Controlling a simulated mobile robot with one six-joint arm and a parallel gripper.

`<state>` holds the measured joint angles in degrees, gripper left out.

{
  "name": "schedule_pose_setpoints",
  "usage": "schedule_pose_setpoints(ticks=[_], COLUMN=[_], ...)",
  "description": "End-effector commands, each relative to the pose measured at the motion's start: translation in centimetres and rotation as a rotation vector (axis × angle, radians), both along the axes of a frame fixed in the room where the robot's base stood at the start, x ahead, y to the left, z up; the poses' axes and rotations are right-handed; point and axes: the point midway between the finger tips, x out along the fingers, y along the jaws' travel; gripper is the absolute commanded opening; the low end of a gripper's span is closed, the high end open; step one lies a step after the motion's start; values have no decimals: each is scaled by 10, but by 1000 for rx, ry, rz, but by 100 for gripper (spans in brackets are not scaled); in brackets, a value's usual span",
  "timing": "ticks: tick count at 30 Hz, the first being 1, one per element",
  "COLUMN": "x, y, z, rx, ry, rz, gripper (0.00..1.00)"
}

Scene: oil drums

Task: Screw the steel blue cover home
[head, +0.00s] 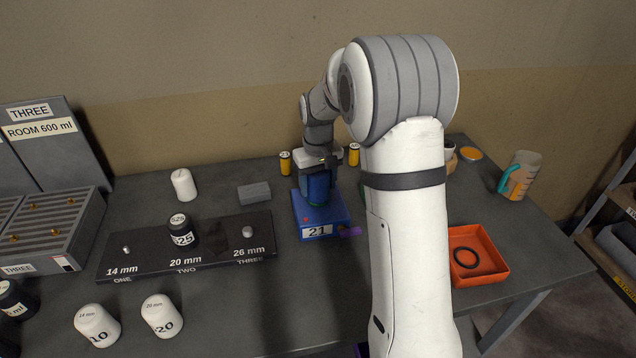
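The steel blue cover (318,189) is under my gripper (318,186), above a blue block (339,217) labelled 21. My gripper points straight down, with its fingers close on either side of the cover, and it looks shut on it. A bit of green shows low down between the fingers. The cover looks upright. The thread and the seat under the cover are hidden, so how far down it sits cannot be seen.
A dark stand (190,256) marked 14, 20 and 26 mm is left of the block. White weights (162,315) stand in front of it. A grey block (254,194) and yellow cylinders (285,163) are nearby. An orange tray (490,274) with a black ring lies right.

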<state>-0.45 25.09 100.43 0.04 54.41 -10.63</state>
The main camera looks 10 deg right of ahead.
Motion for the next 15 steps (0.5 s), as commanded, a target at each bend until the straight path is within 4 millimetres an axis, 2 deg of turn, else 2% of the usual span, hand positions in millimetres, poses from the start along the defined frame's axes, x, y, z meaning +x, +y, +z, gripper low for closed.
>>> schedule_pose_setpoints(ticks=[1, 7, 15], x=[0, 0, 0], y=[0, 0, 0], z=[0, 0, 1], rx=[0, 0, 0], ry=[0, 1, 1], rz=[1, 3, 5], gripper=[64, 80, 81])
